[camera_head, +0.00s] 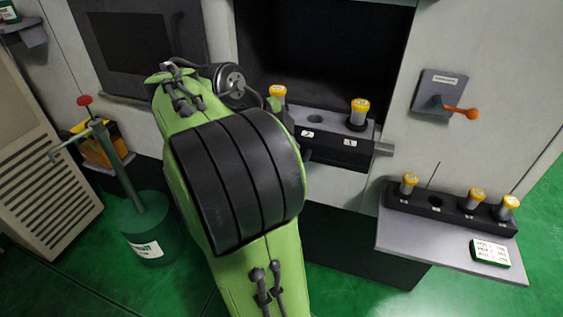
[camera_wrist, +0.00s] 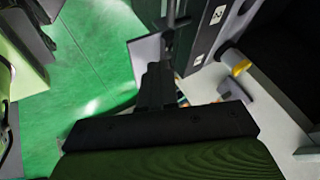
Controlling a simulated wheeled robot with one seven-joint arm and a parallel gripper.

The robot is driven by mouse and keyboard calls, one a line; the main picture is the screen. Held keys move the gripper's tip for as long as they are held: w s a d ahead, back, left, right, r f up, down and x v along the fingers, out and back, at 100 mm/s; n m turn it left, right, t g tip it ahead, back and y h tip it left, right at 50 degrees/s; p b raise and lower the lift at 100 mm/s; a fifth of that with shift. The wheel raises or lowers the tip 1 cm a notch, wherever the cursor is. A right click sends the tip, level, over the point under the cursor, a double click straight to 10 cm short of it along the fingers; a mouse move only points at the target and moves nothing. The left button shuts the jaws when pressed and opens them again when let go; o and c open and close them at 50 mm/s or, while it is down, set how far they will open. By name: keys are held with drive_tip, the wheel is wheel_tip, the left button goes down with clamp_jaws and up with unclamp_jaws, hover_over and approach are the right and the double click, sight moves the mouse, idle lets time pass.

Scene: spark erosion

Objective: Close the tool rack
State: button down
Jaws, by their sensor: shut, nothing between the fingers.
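The tool rack (camera_head: 345,150) is a dark-fronted, grey-topped tray at the mouth of the machine's dark opening, standing out from its front. It carries two yellow-capped tools, with an empty round hole between them. White labels 2 and 1 are on its front. In the wrist view its dark front (camera_wrist: 207,38) runs along the upper right, with both labels in sight. My gripper (camera_wrist: 157,78) is shut and empty, pointing along the rack's front side. I cannot tell whether it touches the rack. In the head view my green arm hides most of the gripper and the rack's left end.
A side shelf (camera_head: 395,240) at right bears a black holder (camera_head: 450,207) with several yellow-capped tools and a white card. An orange-handled lever switch (camera_head: 440,95) is on the wall. A green pump canister (camera_head: 148,230) stands at left. Green floor lies open below.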

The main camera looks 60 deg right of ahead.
sight(316, 154)
drive_tip(key=s+d+f+b, duration=0.1)
drive_tip(key=d+f, duration=0.1)
drive_tip(key=d, duration=0.1)
drive_tip(key=s+d+f+b, duration=0.1)
drive_tip(key=d+f, duration=0.2)
drive_tip(key=s+d+f+b, duration=0.1)
drive_tip(key=d+f, duration=0.1)
drive_tip(key=d, duration=0.1)
drive_tip(key=shift+f, duration=0.35)
drive_tip(key=shift+d, duration=0.15)
drive_tip(key=shift+d, duration=0.1)
